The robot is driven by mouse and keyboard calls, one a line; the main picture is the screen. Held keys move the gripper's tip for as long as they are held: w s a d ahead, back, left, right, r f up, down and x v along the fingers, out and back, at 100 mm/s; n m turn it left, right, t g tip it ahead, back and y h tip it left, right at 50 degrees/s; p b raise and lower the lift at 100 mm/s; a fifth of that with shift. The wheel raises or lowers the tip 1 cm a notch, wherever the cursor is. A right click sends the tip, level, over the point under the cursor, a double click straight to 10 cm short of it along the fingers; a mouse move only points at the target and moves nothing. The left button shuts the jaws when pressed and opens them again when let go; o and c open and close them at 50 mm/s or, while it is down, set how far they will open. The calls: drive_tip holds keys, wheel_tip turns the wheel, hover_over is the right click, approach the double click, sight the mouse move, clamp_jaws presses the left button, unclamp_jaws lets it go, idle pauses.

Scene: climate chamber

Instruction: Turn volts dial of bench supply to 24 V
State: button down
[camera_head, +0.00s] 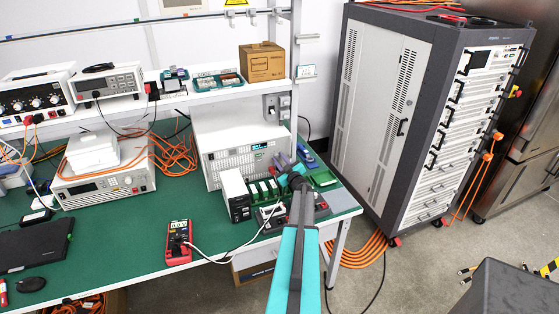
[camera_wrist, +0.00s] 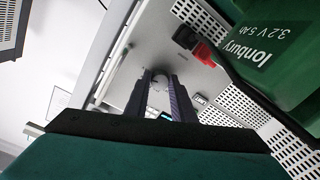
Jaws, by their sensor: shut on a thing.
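The bench supply (camera_head: 225,163) is a large pale box with a vented front and a small lit display, standing at the back right of the green bench. Its grey front panel (camera_wrist: 132,65) fills the middle of the wrist view, tilted. My gripper (camera_head: 283,161) reaches its lower right front. The digits on the display are too small to read.
A green cell marked 3.2 V 5 Ah (camera_wrist: 265,45) stands close by my gripper, with a red and black connector (camera_wrist: 200,45) beside it. Green boards (camera_head: 265,188) and a red multimeter (camera_head: 179,243) with leads lie in front. A tall grey cabinet (camera_head: 385,110) stands right.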

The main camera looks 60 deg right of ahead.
drive_tip(key=shift+r, duration=0.1)
drive_tip(key=c, duration=1.5)
unclamp_jaws()
drive_tip(key=shift+b+v, duration=1.45)
drive_tip(key=shift+v, duration=2.25)
